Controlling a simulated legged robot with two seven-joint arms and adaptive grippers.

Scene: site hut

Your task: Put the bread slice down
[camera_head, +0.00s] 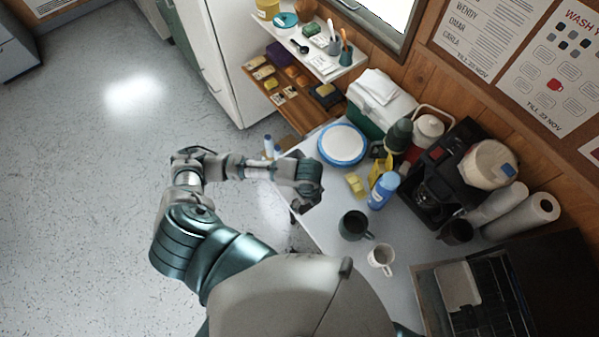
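My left arm comes in from the left and its gripper (300,205) hangs at the left edge of the grey table (318,232). The dark fingers are small and mostly hidden under the wrist, so I cannot tell if they are open or shut. I cannot make out a bread slice in the gripper or on the table. A blue-rimmed white plate (342,144) lies on the table beyond the gripper. My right gripper is not in view.
On the table stand a small yellow item (357,185), a blue bottle (383,191), a dark mug (354,226), a white mug (381,259), a coffee machine (437,193) and a green-and-white cooler (378,103). Shelves (290,90) stand behind. Open floor lies left.

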